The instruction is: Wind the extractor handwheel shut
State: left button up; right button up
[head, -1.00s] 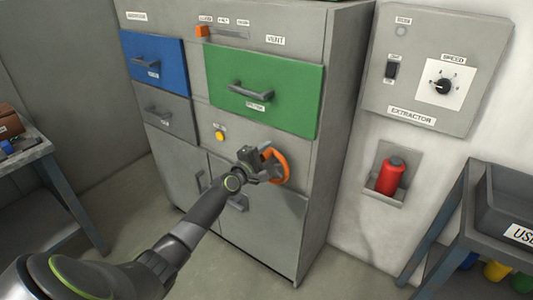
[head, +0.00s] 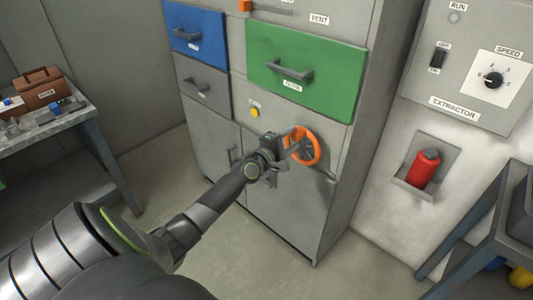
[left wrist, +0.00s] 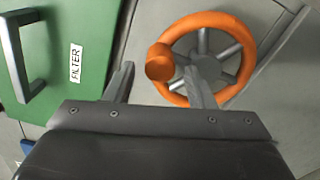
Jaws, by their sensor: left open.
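The orange extractor handwheel (head: 316,142) is on the front of the grey cabinet, below the green drawer. In the left wrist view the handwheel (left wrist: 251,48) has grey spokes and an orange knob (left wrist: 160,64) on its left side. My left gripper (head: 286,152) is open at the wheel's left side. In the wrist view the knob shows between the fingertips of the left gripper (left wrist: 160,78); I cannot tell whether they touch it. One finger overlaps the wheel's hub and lower spokes. My right gripper is not in view.
The green FILTER drawer (head: 300,76) and blue drawer (head: 195,38) are closed above. A yellow button (head: 254,113) is left of the wheel. The EXTRACTOR panel (head: 470,60) and a red bottle (head: 423,168) are right. Benches stand at both sides; the floor between is clear.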

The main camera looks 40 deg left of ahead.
pick_arm(q)
jog(key=s+p, duration=0.1)
jog(key=s, duration=1.1)
jog(key=shift+s+a, duration=0.3)
jog(key=shift+a, duration=0.15)
